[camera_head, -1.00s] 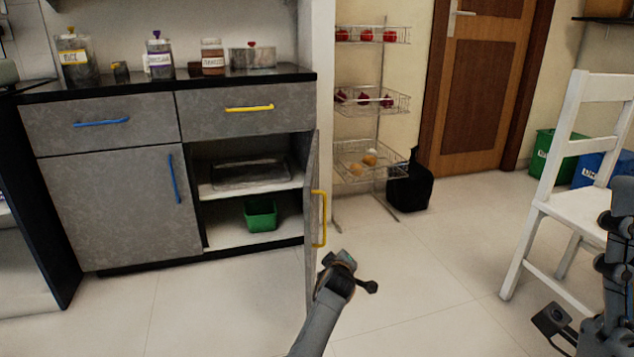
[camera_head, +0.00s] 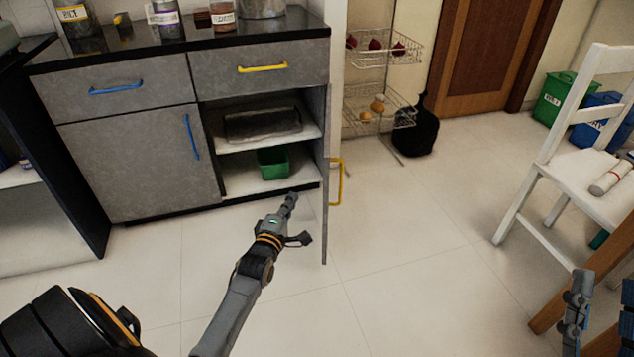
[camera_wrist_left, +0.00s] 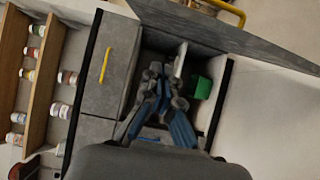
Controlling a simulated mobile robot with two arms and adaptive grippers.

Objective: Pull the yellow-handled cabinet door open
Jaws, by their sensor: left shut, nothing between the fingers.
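The yellow-handled cabinet door (camera_head: 325,215) stands swung out from the cabinet, nearly edge-on in the head view. Its yellow handle (camera_head: 338,182) is on the right, outer face. In the left wrist view the door panel (camera_wrist_left: 262,38) crosses the top, with the handle (camera_wrist_left: 228,10) beyond it. My left gripper (camera_head: 291,199) is shut and empty, on the inner side of the door before the open compartment, apart from the handle. Its fingers show in the left wrist view (camera_wrist_left: 158,85). My right gripper (camera_head: 577,298) is at the lower right, its jaws unclear.
The open compartment holds a green bin (camera_head: 273,163) and a dark tray (camera_head: 262,125) on a shelf (camera_head: 300,137). A wire rack (camera_head: 385,100) and black bag (camera_head: 416,132) stand to the right. A white chair (camera_head: 560,170) is further right. Floor between is clear.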

